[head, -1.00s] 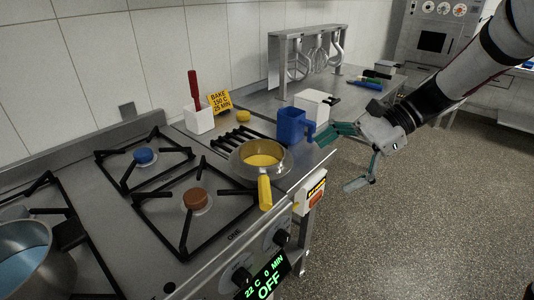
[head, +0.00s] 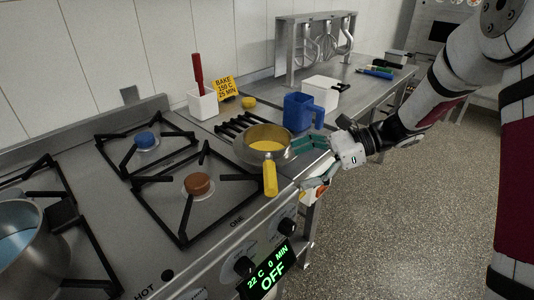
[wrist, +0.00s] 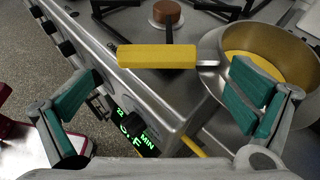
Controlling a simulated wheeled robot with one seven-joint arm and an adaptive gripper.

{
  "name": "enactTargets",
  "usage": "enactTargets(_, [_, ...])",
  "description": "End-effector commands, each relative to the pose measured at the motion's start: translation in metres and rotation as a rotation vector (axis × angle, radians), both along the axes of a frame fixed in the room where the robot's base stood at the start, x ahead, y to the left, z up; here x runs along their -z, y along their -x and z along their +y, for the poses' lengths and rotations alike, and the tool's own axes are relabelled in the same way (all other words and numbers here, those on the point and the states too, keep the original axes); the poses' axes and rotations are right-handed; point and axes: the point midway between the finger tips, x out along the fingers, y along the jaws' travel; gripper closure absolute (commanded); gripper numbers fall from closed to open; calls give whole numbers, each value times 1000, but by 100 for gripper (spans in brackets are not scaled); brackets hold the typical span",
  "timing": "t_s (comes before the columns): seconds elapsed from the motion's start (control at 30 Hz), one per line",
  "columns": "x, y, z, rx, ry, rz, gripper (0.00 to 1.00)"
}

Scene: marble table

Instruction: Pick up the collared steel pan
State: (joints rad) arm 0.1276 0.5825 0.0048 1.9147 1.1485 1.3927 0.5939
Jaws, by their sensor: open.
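The steel pan (head: 241,150) with a yellow handle (head: 270,180) and a yellow inside stands on the grated right part of the stove top. Its handle points toward the stove's front edge. In the wrist view the pan (wrist: 306,62) is at the upper right, and its yellow handle (wrist: 155,57) runs leftward across the top middle. My gripper (head: 302,166) is open and empty, just right of the pan. In the wrist view its green fingers (wrist: 160,97) stand wide apart. The right finger covers part of the pan's near side; contact cannot be told.
A blue jug (head: 298,112) stands close behind the pan, with a white box (head: 321,92) beyond. A white holder (head: 203,104) with a red-handled tool and a yellow sign (head: 224,88) stand at the back. A steel pot (head: 28,240) is at the left. Bare floor lies right.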

Motion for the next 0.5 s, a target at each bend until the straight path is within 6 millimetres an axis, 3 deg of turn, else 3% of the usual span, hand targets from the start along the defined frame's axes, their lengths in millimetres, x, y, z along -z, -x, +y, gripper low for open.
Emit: enactTargets(0.5, [19,10,48,-1,1,0,0])
